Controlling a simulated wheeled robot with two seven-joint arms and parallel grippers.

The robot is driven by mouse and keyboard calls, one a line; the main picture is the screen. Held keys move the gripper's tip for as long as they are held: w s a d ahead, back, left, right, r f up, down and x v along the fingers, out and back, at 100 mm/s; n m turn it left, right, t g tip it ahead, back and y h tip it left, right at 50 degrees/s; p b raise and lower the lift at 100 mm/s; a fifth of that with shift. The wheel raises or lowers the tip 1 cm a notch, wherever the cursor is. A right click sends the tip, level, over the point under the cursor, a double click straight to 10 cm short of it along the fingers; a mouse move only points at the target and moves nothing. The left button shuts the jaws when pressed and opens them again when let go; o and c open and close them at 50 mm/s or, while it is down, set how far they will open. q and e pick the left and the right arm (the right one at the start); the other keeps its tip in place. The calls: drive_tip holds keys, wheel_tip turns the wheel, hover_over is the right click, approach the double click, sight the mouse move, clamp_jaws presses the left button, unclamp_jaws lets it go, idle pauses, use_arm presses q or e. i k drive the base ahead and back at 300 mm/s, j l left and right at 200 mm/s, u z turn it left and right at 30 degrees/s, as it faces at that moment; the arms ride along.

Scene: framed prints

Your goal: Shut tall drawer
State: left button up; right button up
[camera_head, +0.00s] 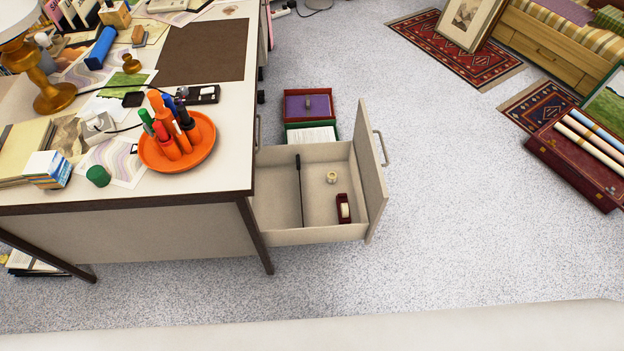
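The tall drawer (270,218) is pulled out to the right from under the desk. Its tall front panel (368,180) carries a grey bar handle (381,148) on the outer face. A thin black divider (299,190) splits the inside. A roll of tape (332,177) and a dark red tape dispenser (344,208) lie in the compartment nearer the front panel. Part of the drawer's back end is hidden by the desk top. Neither of my grippers is in view.
The desk (120,185) holds an orange tray of pens (178,155), papers and a lamp (55,95). Boxes (309,105) stand on the floor behind the drawer. Carpet (450,200) right of the drawer is clear. A dark red case (570,165) lies at far right.

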sight(276, 205)
drive_tip(key=l+u, duration=0.35)
drive_tip(key=l, duration=1.25)
drive_tip(key=k+l+u, duration=0.1)
drive_tip(key=l, duration=0.25)
drive_tip(key=k+l, duration=0.25)
drive_tip(key=i+l+u, duration=0.1)
drive_tip(key=u, duration=0.4)
drive_tip(key=i+l, duration=0.05)
drive_tip(key=i, duration=0.05)
